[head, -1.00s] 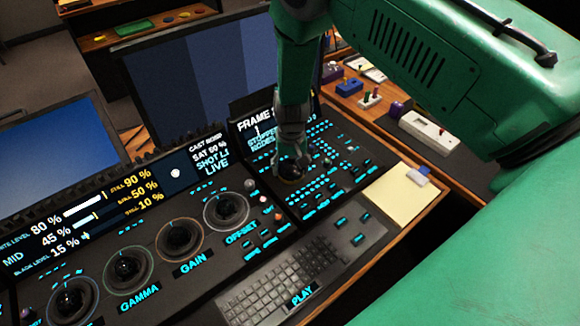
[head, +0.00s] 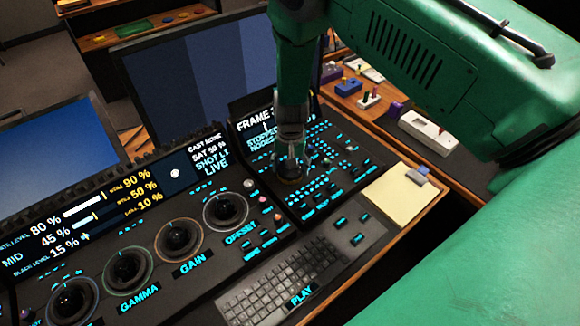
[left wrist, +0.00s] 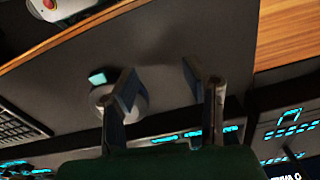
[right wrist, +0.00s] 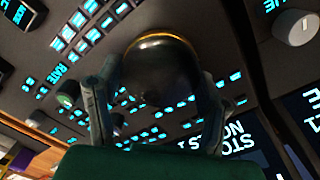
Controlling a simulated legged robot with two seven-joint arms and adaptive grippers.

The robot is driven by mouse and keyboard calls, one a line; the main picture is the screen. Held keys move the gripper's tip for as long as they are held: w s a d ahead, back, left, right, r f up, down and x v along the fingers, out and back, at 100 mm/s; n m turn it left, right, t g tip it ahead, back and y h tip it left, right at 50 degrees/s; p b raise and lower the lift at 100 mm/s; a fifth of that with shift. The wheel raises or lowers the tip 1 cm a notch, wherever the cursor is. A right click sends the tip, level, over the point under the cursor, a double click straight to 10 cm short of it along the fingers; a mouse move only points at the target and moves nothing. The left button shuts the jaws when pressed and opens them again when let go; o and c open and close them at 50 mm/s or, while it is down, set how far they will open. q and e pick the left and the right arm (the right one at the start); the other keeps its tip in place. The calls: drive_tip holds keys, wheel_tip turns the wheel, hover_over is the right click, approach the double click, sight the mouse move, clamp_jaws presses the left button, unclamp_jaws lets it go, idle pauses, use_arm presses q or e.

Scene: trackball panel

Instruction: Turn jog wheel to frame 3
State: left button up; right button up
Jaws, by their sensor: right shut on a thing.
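The jog wheel (right wrist: 160,62) is a dark round knob with a thin gold edge, large between the fingers in the right wrist view. My right gripper (right wrist: 160,88) has one finger on each side and is shut on it. In the head view my right gripper (head: 291,160) points down onto the right-hand panel and hides most of the wheel. The frame display (head: 257,128) behind it reads "FRAME", but the arm partly covers it and I cannot read the number surely. My left gripper (left wrist: 164,82) is open and empty above a dark panel, outside the head view.
Rows of lit keys surround the wheel. Ringed trackballs (head: 226,211) and a keyboard (head: 282,283) lie to the left and in front. A yellow notepad (head: 398,196) lies to the right. A grey knob (left wrist: 120,102) is beside one left finger.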

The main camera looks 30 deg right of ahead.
drive_tip(key=o, duration=1.2)
drive_tip(key=shift+c, duration=0.2)
use_arm(q)
drive_tip(key=shift+s, duration=0.1)
use_arm(e)
drive_tip(key=shift+r, duration=0.2)
wheel_tip(320, 180, up, 12)
drive_tip(key=shift+f, duration=0.25)
drive_tip(key=shift+w, duration=0.1)
